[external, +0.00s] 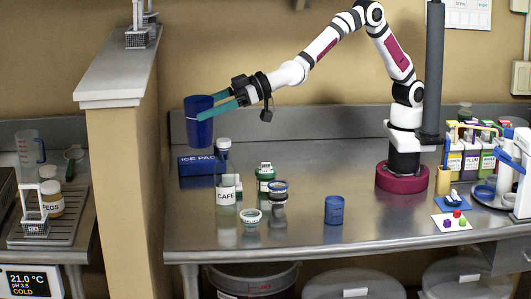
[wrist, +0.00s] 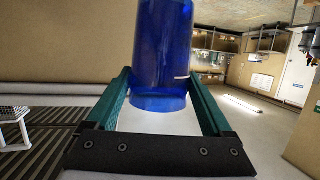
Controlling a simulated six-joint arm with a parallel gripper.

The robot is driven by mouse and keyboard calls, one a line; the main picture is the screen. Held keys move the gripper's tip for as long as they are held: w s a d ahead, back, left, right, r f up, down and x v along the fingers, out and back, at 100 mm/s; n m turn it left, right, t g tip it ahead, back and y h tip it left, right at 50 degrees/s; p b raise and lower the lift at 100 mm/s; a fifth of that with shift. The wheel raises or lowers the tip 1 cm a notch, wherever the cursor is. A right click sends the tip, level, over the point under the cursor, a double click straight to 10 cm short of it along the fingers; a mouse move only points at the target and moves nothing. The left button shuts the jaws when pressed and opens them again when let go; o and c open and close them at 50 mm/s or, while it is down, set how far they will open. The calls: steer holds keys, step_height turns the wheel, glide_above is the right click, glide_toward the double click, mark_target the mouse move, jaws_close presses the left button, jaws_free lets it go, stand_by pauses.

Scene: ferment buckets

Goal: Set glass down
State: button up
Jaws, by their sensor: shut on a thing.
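A dark blue glass (external: 199,128) is held upright between the teal fingers of my gripper (external: 212,108), high above the left end of the steel counter. In the wrist view the blue glass (wrist: 162,55) fills the space between the two fingers (wrist: 160,95). The glass is over the blue ice pack (external: 197,166) in the external view; a gap between them is hard to judge. A second blue glass (external: 334,210) stands on the counter at the front middle.
A tan partition (external: 125,180) rises at left. The counter's middle (external: 330,170) is clear.

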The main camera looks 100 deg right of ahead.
mark_target(185, 101)
step_height(185, 101, up, 4)
steer(key=shift+f, duration=0.1)
steer(key=s+d+m+g+h, duration=0.1)
steer(key=s+d+m+h, duration=0.3)
steer(key=d, duration=0.5)
steer(key=s+d+m+h, duration=0.2)
steer(key=d+m+h, duration=0.25)
steer(key=d, duration=0.35)
steer(key=s+d+m+g+h, duration=0.7)
steer(key=s+d+h, duration=0.1)
steer(key=s+d, duration=0.8)
steer(key=f, duration=1.8)
steer(key=s+f, duration=0.1)
steer(key=f, duration=0.9)
steer(key=shift+a, duration=0.35)
steer(key=shift+f, duration=0.15)
steer(key=o, duration=1.3)
steer(key=shift+o, duration=0.2)
